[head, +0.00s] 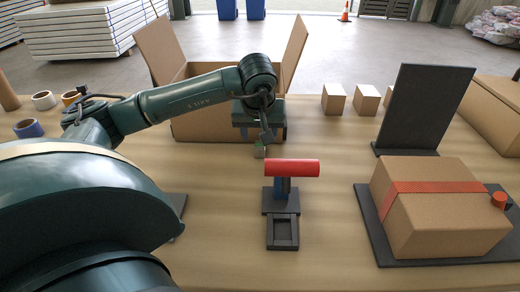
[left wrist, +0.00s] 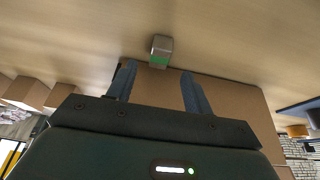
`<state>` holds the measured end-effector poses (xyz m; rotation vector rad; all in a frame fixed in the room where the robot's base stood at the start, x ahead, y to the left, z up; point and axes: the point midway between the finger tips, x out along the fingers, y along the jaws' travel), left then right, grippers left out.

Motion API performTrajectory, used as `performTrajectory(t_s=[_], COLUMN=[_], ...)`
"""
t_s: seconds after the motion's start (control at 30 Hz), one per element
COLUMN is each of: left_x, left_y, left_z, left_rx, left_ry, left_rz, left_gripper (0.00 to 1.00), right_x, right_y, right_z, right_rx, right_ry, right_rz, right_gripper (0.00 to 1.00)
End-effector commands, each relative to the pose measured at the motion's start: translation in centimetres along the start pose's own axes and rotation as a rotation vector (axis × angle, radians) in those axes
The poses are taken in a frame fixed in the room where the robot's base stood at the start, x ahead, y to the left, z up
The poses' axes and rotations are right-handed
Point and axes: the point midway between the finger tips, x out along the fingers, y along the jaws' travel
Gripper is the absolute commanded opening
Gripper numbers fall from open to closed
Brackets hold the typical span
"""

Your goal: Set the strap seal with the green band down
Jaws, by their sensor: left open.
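The strap seal with the green band is a small grey block (head: 260,151) on the table, in front of the open carton. In the left wrist view the block with its green stripe (left wrist: 160,51) lies just beyond my fingertips, roughly in line with the gap between them. My left gripper (head: 266,137) hangs over the table just above the seal. In the left wrist view its two fingers (left wrist: 156,76) are spread apart with nothing between them. My right gripper is not in view.
The open carton (head: 208,128) stands behind my left gripper. A red cylinder (head: 292,168) on a dark stand is close in front of the seal. A carton with a red strap (head: 440,210) sits at right, before a black upright panel (head: 425,105). Tape rolls (head: 43,100) lie left.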

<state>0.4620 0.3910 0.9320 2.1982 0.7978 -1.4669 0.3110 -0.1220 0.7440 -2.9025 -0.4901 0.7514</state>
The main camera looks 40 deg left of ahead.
Motion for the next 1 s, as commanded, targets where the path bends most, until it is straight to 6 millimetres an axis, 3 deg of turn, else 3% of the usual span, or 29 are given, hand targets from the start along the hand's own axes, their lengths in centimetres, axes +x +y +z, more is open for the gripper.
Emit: performTrajectory(t_s=[0.3,0.63,1.0], left_x=[4.4,5.1,5.1], left_y=[0.0,0.1,0.1], left_z=[0.4,0.3,0.3], left_rx=[-0.001,0.0,0.0], left_ry=[-0.004,-0.001,-0.001], left_rz=[-0.002,0.0,0.0], left_gripper=[0.51,0.51,0.21], right_x=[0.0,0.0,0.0], right_y=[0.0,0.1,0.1], right_z=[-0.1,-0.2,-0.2], right_rx=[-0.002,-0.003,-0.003], right_ry=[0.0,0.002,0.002], right_rz=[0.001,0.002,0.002], right_gripper=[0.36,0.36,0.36])
